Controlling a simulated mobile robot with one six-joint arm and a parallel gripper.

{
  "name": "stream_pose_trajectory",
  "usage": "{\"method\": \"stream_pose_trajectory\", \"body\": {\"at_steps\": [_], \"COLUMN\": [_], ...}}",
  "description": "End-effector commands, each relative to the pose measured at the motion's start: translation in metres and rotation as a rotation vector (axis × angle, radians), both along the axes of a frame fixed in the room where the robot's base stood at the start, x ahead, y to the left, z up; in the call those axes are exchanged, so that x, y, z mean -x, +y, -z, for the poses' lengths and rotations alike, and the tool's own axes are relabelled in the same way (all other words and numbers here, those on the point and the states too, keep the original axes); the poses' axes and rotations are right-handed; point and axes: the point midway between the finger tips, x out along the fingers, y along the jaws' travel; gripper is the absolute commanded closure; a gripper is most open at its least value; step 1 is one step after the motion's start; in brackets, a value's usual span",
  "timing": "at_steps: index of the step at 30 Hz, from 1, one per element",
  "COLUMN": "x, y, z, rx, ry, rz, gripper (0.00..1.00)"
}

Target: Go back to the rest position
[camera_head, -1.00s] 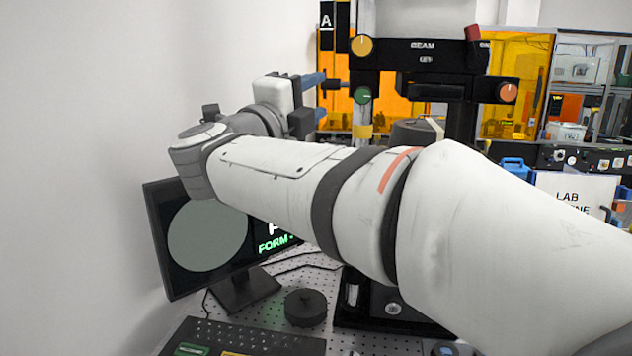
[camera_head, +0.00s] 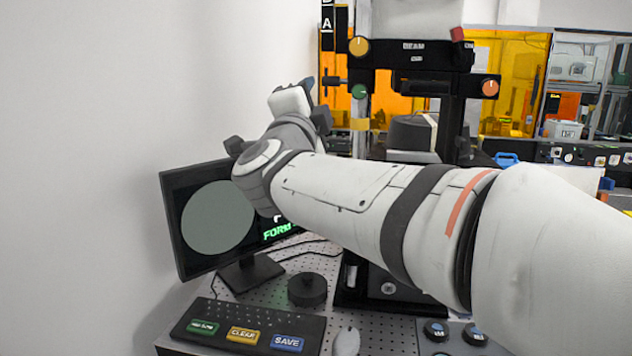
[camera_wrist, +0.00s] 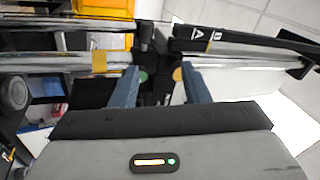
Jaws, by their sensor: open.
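My gripper shows in the wrist view (camera_wrist: 158,85) with two blue-grey fingers spread apart and nothing between them. In the head view my white arm reaches from the right across the bench, and its end is raised in front of the interferometer stand (camera_head: 415,55), left of its middle. The fingers are mostly hidden there behind the wrist. The stand carries a yellow knob (camera_head: 358,47), a green knob (camera_head: 360,92) and an orange knob (camera_head: 490,88). In the wrist view the stand's rails lie beyond the fingers.
A monitor (camera_head: 218,212) with a grey disc stands on the left, partly behind my arm. A keyboard (camera_head: 245,328) with coloured keys, a mouse (camera_head: 346,341) and a black round puck (camera_head: 307,289) lie in front. A white wall (camera_head: 80,180) bounds the left side.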

Motion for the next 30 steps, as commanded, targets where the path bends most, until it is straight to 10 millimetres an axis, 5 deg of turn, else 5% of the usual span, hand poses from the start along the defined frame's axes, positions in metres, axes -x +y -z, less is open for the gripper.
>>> {"method": "stream_pose_trajectory", "body": {"at_steps": [5, 14, 21, 25, 30], "x": [-0.007, 0.028, 0.120, 0.176, 0.224], "y": [0.000, -0.026, -0.091, -0.127, -0.155], "z": [0.034, 0.181, 0.315, 0.362, 0.389], "rx": [0.234, 0.736, 1.021, 1.095, 1.131], "ry": [0.109, 0.547, 1.042, 1.286, 1.484], "rz": [-0.146, -0.454, -0.681, -0.773, -0.846], "gripper": [0.58, 0.58, 0.58, 0.58, 0.58]}}
